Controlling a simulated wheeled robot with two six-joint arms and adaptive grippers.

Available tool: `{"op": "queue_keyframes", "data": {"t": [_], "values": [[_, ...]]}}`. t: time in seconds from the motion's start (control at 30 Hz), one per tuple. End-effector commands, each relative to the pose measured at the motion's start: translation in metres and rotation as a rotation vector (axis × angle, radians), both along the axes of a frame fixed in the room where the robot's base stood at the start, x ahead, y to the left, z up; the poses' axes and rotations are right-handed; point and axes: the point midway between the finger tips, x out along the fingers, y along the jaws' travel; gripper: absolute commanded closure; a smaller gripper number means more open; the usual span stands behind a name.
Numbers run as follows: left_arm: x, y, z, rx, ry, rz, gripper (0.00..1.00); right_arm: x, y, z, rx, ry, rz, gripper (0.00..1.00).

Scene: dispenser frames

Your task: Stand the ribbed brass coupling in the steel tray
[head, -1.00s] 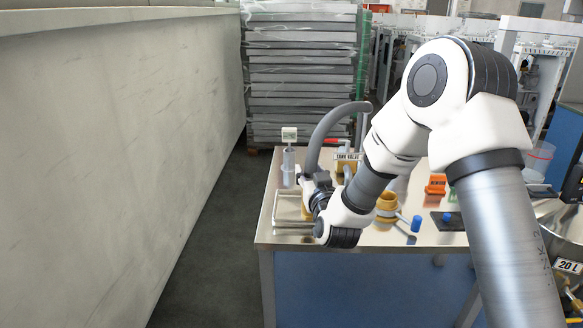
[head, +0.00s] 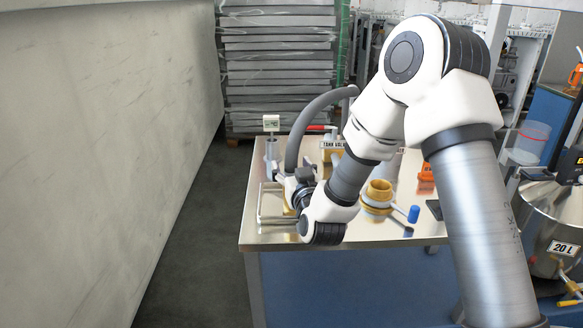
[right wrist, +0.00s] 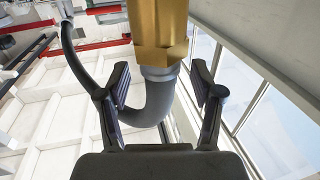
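The steel tray (head: 259,206) is a low, shiny frame at the left front of the table. My right gripper (head: 292,196) is over its right side, and my wrist covers part of it. A brass piece, apparently the coupling, shows as a small sliver beside the gripper in the head view. In the right wrist view the brass coupling (right wrist: 158,28) has flat faces, with a grey hose behind it. The fingers of my right gripper (right wrist: 162,92) are spread, with visible gaps on both sides of the brass. I cannot see the coupling's base. My left gripper is out of view.
A grey hose (head: 300,128) arches behind my right gripper. A steel cylinder with a small display (head: 271,123) stands behind the tray. A wall closes the left.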

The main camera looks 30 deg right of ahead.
Motion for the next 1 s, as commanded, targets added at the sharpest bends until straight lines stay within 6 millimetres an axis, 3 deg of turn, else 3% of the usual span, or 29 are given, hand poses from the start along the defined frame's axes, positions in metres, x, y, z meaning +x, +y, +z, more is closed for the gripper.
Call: {"op": "queue_keyframes", "data": {"t": [0.27, 0.47, 0.5, 0.7, 0.83, 1.0], "values": [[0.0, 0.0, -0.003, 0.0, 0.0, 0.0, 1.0, -0.013, 0.005, -0.001, 0.0, 0.0, 0.001, 0.34], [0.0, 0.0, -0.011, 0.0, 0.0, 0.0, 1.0, -0.061, 0.021, -0.002, -0.001, 0.001, 0.002, 0.34], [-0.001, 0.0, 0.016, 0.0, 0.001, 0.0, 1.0, -0.066, 0.023, 0.01, -0.003, 0.009, 0.001, 0.34], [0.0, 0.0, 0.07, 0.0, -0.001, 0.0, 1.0, -0.092, 0.031, 0.011, -0.003, 0.009, -0.004, 0.34], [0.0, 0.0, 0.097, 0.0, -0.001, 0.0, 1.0, -0.102, 0.034, 0.009, -0.003, 0.009, -0.006, 0.34], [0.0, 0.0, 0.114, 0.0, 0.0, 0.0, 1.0, -0.112, 0.037, 0.004, -0.001, 0.003, -0.001, 0.34]]}}
